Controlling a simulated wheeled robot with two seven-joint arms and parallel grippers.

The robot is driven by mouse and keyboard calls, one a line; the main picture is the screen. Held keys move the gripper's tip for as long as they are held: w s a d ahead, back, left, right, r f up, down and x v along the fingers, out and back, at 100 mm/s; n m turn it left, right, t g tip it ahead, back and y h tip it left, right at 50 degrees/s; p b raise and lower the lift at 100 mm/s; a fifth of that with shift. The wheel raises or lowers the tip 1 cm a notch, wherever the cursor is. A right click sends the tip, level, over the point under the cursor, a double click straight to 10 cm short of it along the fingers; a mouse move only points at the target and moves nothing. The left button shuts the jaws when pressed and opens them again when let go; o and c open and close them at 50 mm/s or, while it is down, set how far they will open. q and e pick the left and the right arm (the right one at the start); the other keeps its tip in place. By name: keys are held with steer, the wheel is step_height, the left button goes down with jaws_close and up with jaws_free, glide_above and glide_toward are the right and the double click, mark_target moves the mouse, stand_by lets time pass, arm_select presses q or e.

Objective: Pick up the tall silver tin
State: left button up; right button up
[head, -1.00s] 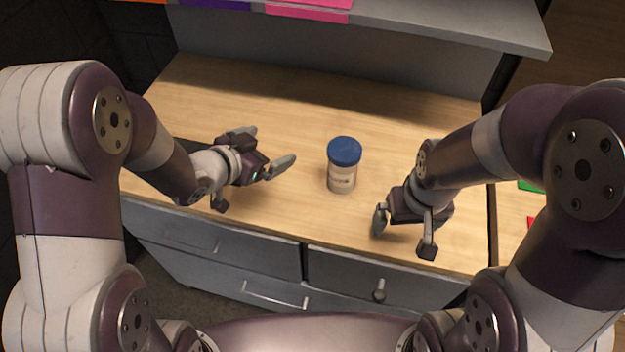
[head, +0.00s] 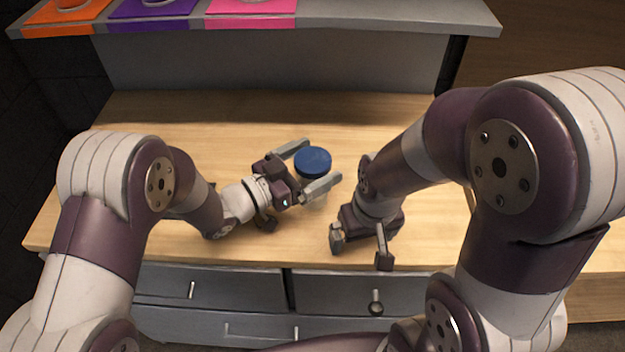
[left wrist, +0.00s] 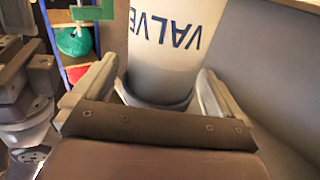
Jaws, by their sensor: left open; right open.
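I see no plainly silver tin. A pale cylinder with a blue lid (head: 312,160) stands upright on the wooden counter (head: 165,125). In the left wrist view its pale side (left wrist: 172,45) shows upside-down "VALVE" lettering. My left gripper (head: 322,164) is open, with one finger on each side of the container. In the left wrist view the container is between the fingers (left wrist: 157,75); I cannot tell whether they touch it. My right gripper (head: 360,250) is open and empty at the counter's front edge, nearer than the container. The left fingers hide much of the container's lower body.
A grey shelf (head: 370,18) runs above the back of the counter, with orange (head: 62,20), purple (head: 150,12) and pink (head: 250,10) pads. Grey drawers (head: 215,285) are below the front edge. The counter's left and back are clear.

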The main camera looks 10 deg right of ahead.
arm_select(q)
steer(key=shift+w+d, duration=0.1)
steer(key=shift+d, duration=0.2)
steer(key=c, duration=1.6)
